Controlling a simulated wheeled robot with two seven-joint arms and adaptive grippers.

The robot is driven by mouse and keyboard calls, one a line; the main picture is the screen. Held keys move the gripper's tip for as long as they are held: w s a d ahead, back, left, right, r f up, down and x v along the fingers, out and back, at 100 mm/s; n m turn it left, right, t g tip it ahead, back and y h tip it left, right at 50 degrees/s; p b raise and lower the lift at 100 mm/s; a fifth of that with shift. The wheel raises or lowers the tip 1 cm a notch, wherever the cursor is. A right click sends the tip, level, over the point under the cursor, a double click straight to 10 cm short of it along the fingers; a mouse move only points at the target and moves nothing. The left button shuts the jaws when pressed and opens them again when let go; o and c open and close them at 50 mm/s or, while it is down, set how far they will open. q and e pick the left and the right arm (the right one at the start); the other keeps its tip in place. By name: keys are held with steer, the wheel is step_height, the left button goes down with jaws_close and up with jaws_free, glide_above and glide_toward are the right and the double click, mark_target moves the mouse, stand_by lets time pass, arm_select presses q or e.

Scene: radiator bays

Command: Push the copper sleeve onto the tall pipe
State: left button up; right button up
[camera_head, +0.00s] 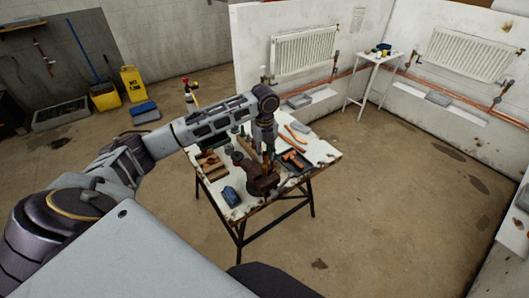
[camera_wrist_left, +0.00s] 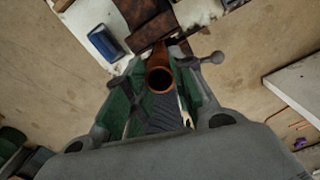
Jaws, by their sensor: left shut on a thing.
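My left gripper (camera_head: 265,149) points down over the workbench, just above the rusty vise (camera_head: 262,182). In the left wrist view the gripper (camera_wrist_left: 158,98) is shut on the copper sleeve (camera_wrist_left: 160,79), a short copper tube with its round open end facing the camera. Green finger parts flank it on both sides. The vise's brown body (camera_wrist_left: 150,30) shows beyond the sleeve. I cannot make out the tall pipe apart from the gripper and vise, nor tell whether the sleeve touches it. My right gripper is not in view.
The white workbench (camera_head: 325,154) carries a blue box (camera_head: 230,196), an orange-handled tool (camera_head: 293,134) and a dark tray (camera_head: 291,164). White partitions with radiators (camera_head: 304,50) stand behind, with a small white table (camera_head: 378,62). The floor to the right is open.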

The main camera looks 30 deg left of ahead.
arm_select(q)
steer(key=shift+f, duration=0.15)
steer(key=shift+f, duration=0.65)
steer(key=o, duration=1)
steer(key=shift+c, duration=0.2)
steer(key=shift+r, duration=3.5)
